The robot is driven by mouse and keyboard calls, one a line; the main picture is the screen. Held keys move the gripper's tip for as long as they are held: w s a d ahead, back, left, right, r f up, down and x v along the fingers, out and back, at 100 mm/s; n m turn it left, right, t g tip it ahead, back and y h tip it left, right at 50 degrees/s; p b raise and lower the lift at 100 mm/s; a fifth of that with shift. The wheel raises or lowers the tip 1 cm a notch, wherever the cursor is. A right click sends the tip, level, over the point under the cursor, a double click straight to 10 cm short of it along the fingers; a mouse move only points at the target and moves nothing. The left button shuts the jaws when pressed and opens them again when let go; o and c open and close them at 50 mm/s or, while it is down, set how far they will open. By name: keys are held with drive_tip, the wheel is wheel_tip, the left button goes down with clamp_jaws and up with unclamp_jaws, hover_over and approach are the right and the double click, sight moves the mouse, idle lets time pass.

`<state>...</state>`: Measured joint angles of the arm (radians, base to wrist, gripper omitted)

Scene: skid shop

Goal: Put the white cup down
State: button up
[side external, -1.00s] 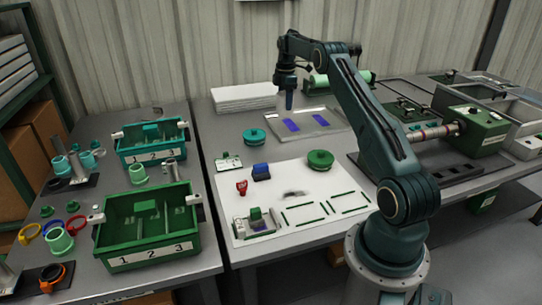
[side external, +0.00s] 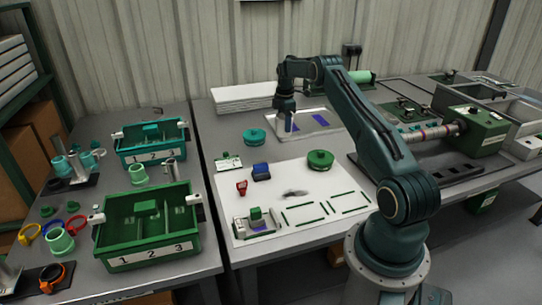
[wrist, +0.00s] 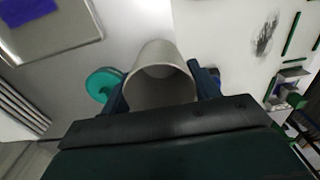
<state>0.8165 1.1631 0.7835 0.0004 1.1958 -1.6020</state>
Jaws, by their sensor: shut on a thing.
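The white cup (wrist: 165,62) sits between the two fingers of my gripper in the wrist view, its round rim facing the camera. My gripper (wrist: 160,88) is shut on the cup. The cup is hard to make out there against the pale surfaces. I cannot tell whether its base touches anything.
A teal round part (side external: 254,137) lies just left of my gripper; it also shows in the wrist view (wrist: 104,82). A white sheet stack (side external: 240,98) is behind. A white mat (side external: 285,190) in front holds a green round part (side external: 320,158) and a blue block (side external: 261,172), with bare patches.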

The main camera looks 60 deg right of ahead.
sight(284, 135)
wheel_tip(284, 135, down, 6)
drive_tip(key=shift+f, duration=0.2)
drive_tip(key=shift+f, duration=2.15)
drive_tip(key=shift+f, duration=0.15)
drive_tip(key=o, duration=1)
drive_tip(key=shift+c, duration=0.2)
wheel_tip(284, 135, up, 12)
drive_tip(key=shift+r, duration=0.2)
